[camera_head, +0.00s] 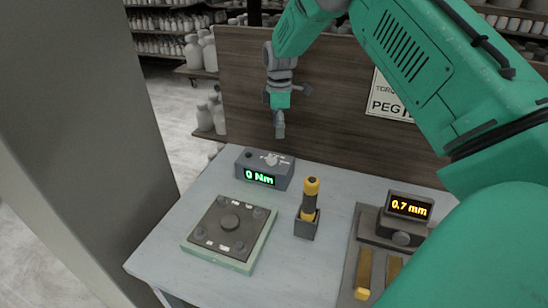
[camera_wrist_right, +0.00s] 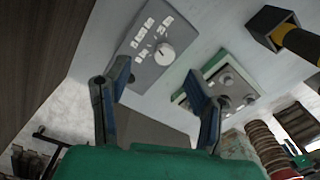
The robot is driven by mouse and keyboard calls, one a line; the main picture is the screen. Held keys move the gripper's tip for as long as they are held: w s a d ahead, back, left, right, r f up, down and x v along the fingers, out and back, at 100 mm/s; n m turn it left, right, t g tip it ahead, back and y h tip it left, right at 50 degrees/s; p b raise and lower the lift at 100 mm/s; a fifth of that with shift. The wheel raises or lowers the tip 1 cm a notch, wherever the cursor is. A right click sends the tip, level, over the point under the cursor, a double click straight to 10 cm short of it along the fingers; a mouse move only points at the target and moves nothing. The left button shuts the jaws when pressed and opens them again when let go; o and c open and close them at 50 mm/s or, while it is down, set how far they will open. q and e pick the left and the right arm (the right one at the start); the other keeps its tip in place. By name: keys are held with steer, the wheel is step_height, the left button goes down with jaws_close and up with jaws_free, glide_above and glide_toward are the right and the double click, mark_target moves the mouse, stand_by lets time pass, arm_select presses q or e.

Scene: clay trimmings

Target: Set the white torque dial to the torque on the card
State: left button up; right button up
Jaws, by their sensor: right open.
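The white torque dial (camera_head: 271,158) sits on top of a grey box (camera_head: 283,178) whose green display reads 0 Nm. In the right wrist view, the dial (camera_wrist_right: 164,54) is a round white knob beside several small white labels, too small to read. The card (camera_head: 388,98) hangs on the wooden board; my arm covers part of it, leaving "PEG" readable but no torque value. My right gripper (camera_head: 279,130) points down above the box, apart from the dial. In the wrist view its two fingers (camera_wrist_right: 156,70) are spread and empty. My left gripper is not in view.
A yellow and black screwdriver (camera_head: 310,190) stands in a dark holder (camera_head: 306,228). A plate with bolts (camera_head: 228,230) lies at the front left. A gauge (camera_head: 409,207) reading 0.7 mm stands at the right. The wooden board (camera_head: 325,95) rises behind the table.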

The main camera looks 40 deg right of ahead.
mark_target(270, 158)
steer(key=a+f+m, duration=0.1)
steer(key=f, duration=0.2)
steer(key=a+f+m, duration=0.1)
steer(key=f, duration=0.2)
steer(key=a+f+m, duration=0.1)
steer(key=f, duration=0.2)
steer(key=shift+w+f, duration=0.25)
steer(key=shift+f, duration=0.05)
steer(key=shift+d+f, duration=0.4)
steer(key=shift+f, duration=0.1)
steer(key=shift+a+r, duration=0.1)
steer(key=shift+a, duration=0.05)
steer(key=shift+c, duration=0.8)
steer(key=shift+a, duration=0.15)
steer(key=c, duration=0.7)
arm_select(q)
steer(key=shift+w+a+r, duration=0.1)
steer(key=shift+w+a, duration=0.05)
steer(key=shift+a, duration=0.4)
arm_select(e)
steer(key=shift+w+r, duration=0.1)
jaws_close()
